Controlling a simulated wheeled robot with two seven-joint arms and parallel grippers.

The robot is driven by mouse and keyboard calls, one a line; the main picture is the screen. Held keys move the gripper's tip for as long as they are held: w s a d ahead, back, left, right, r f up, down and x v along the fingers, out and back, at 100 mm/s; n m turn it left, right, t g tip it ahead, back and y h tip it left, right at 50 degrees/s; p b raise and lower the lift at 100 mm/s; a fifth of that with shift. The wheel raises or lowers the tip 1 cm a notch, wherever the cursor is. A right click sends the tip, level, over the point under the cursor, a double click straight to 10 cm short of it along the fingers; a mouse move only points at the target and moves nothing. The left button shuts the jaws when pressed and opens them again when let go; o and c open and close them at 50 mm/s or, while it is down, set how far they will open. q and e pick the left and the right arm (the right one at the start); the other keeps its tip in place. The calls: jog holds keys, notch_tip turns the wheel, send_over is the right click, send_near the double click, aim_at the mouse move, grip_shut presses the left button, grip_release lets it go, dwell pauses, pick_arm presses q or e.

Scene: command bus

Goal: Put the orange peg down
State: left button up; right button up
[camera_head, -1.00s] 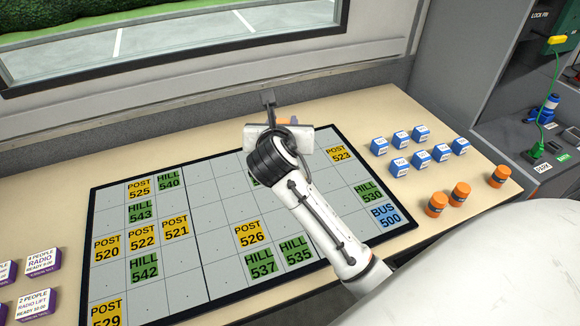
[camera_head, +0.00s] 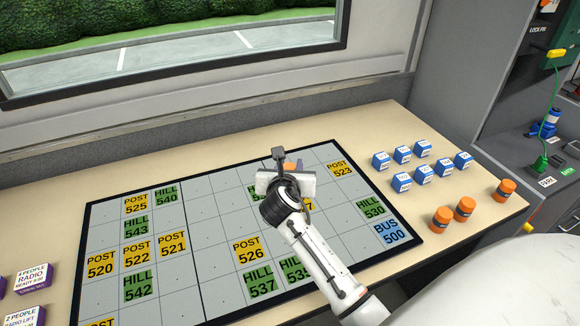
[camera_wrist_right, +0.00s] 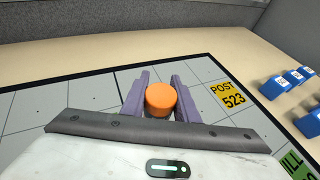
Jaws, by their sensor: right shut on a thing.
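The orange peg (camera_wrist_right: 160,98) sits between the two purple fingers of my right gripper (camera_wrist_right: 158,84) in the right wrist view. The fingers are shut on it. In the head view my right gripper (camera_head: 292,166) is over the far part of the gridded board (camera_head: 225,215), left of the POST 523 tile (camera_head: 340,170). The wrist hides most of the peg there, and I cannot tell whether the peg touches the board. My left gripper is not in view.
Several blue blocks (camera_head: 422,173) and three orange pegs (camera_head: 464,208) stand on the table right of the board. POST and HILL tiles and a BUS 500 tile (camera_head: 389,232) lie on the board. Purple-and-white blocks (camera_head: 34,279) are at the left edge.

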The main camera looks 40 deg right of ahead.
jog(key=shift+r, duration=0.1)
jog(key=o, duration=1.1)
jog(key=shift+c, duration=0.2)
jog(key=p+v, duration=0.1)
jog(key=v, duration=0.6)
jog(key=shift+s+a, duration=0.2)
